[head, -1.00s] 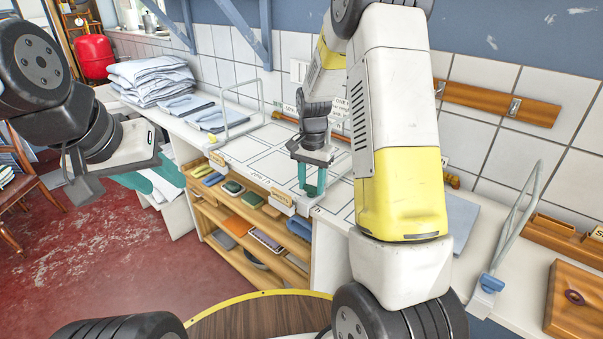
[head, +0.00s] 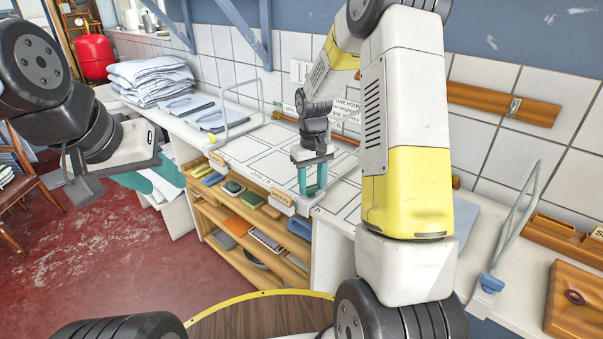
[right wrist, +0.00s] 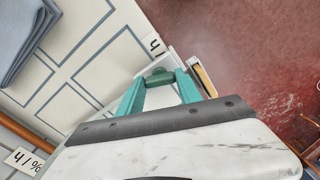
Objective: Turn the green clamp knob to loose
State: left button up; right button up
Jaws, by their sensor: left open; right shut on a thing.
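The green clamp knob (right wrist: 158,74) shows in the right wrist view between the teal fingertips of my right gripper (right wrist: 160,80), at the edge of the white bench top. My right gripper is shut on it. In the head view my right gripper (head: 312,188) points down at the bench's front edge, and its fingers largely hide the knob there. Whether the knob stands tight or loose I cannot tell. My left gripper (head: 155,183) is open at the left, away from the knob, beside the bench's left end.
Folded linen (head: 150,76) is stacked on the bench at the back left. Open shelves (head: 245,222) with several coloured items lie below the bench front. A grey bent-rod handle (head: 515,230) and a wooden box (head: 577,300) stand at the right. A tiled wall closes the back.

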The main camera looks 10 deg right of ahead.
aim_at(311, 186)
jog(key=shift+n, duration=2.3)
jog(key=o, duration=1.4)
jog(key=shift+r, duration=0.1)
notch_tip(311, 186, up, 8)
jog(key=shift+f, duration=0.25)
jog(key=shift+r, duration=0.1)
